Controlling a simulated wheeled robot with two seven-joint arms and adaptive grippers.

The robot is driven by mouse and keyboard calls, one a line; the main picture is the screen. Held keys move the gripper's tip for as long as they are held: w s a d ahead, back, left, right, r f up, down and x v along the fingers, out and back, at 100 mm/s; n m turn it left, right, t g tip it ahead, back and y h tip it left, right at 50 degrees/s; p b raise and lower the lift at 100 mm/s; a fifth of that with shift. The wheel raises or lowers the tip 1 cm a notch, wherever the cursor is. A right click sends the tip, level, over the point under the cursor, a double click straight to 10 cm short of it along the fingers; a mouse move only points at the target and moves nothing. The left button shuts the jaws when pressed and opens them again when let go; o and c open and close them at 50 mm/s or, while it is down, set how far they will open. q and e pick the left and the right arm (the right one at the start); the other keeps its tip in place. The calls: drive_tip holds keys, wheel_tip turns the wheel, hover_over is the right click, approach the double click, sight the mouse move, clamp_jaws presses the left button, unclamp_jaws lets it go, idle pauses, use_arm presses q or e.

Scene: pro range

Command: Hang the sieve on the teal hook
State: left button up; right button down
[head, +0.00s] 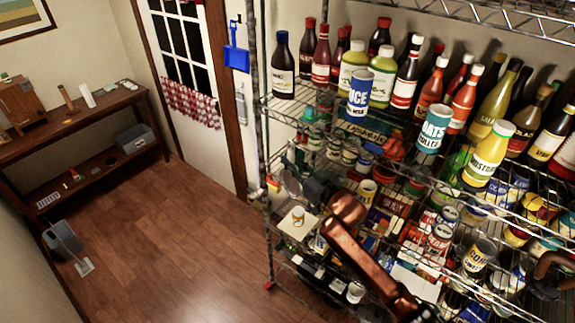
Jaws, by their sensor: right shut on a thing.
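My right arm reaches up from the bottom to the left end of the wire shelving. My right gripper (308,186), dark and small in the head view, is shut on the sieve. The sieve (291,182) shows as a round greyish shape at the gripper's left, near the rack's front left post. Its handle is mostly hidden by the gripper. A small teal piece (311,114) shows at the left of the rack's bottle shelf; I cannot tell whether it is the teal hook. The sieve is apart from it, lower down. My left gripper is not in view.
The wire rack (262,110) is crowded with bottles, cans and jars. A blue dustpan (236,58) hangs on the wall beside the door (190,90). A wooden side table (95,103) stands at far left. The wooden floor (185,240) between is clear.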

drive_tip(key=w+d+f, duration=0.1)
drive_tip(key=w+d+b, duration=0.1)
drive_tip(key=w, duration=0.1)
drive_tip(key=shift+f, duration=0.4)
idle(0.8)
drive_tip(key=c, duration=1.9)
unclamp_jaws()
drive_tip(key=shift+s, duration=0.1)
